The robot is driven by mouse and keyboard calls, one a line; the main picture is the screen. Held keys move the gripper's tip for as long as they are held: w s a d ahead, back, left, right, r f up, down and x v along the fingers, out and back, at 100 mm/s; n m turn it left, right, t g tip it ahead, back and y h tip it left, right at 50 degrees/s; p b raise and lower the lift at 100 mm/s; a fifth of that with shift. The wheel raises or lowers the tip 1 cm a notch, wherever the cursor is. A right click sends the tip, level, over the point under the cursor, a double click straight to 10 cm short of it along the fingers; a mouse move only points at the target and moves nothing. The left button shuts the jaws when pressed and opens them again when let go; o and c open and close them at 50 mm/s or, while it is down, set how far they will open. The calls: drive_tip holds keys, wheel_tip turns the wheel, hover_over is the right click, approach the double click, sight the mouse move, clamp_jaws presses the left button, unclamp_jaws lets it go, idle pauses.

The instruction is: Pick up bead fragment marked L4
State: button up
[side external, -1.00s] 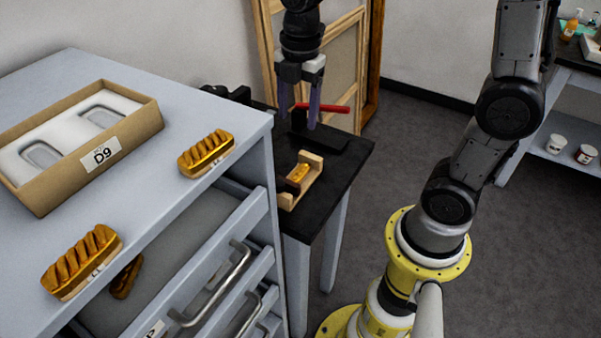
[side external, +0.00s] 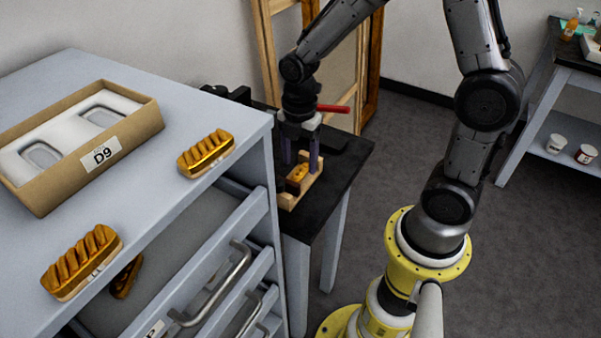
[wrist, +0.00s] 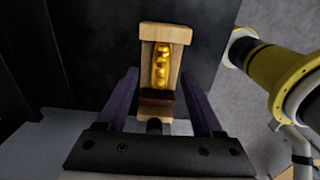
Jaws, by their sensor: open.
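A small gold bead fragment (side external: 298,174) lies in a wooden cradle (side external: 288,201) on the black table. In the wrist view the fragment (wrist: 162,66) is a row of rounded gold beads between the raised wooden ends of the cradle (wrist: 165,32). I cannot read an L4 mark on it. My gripper (side external: 300,162) is open and points down over the cradle, close to the fragment in the side view. In the wrist view the fingers of my gripper (wrist: 159,76) stand apart, left and right of the cradle, with nothing between them held.
Two larger ribbed gold pieces (side external: 206,154) (side external: 82,262) lie on the grey cabinet (side external: 150,205), beside a D9 tray (side external: 45,200). Another gold piece (side external: 126,277) lies in the open drawer (side external: 190,240), left of the black table (side external: 335,180). A red bar (side external: 333,108) shows behind my gripper.

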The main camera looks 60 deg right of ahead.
sight(300, 170)
drive_tip(key=shift+f, duration=1.5)
drive_tip(key=shift+c, duration=0.3)
clamp_jaws()
